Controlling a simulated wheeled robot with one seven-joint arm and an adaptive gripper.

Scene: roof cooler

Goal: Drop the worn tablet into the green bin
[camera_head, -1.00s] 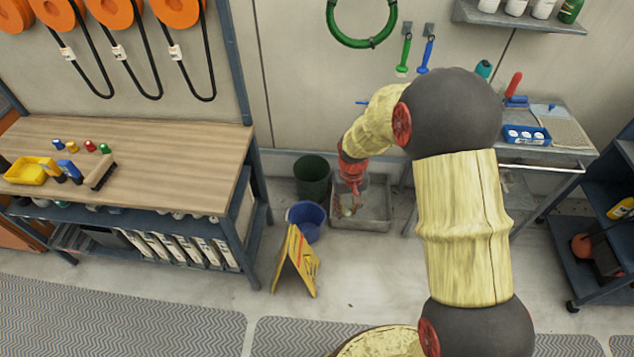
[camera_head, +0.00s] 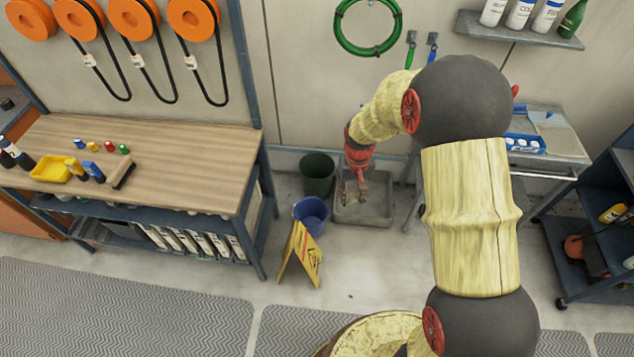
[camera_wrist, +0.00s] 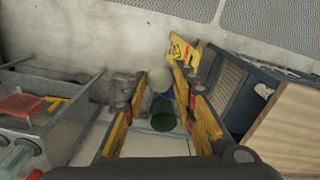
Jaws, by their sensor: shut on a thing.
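My gripper (camera_head: 353,192) hangs over the left part of a grey basin, just right of the green bin (camera_head: 317,174), in the head view. In the wrist view its two yellow fingers (camera_wrist: 160,88) are shut on a pale, rounded piece, the worn tablet (camera_wrist: 159,76), held at the fingertips. The dark green bin (camera_wrist: 163,114) shows between the fingers, beyond and below the tablet. The bin is round and open at the top, and its inside is dark. The tablet is too small to make out clearly in the head view.
The grey basin (camera_head: 381,213) stands on the floor right of the bin. A blue bucket (camera_head: 311,214) and a yellow folding sign (camera_head: 299,255) stand in front of the bin. A workbench (camera_head: 160,170) is at left, a metal trolley (camera_head: 560,150) at right.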

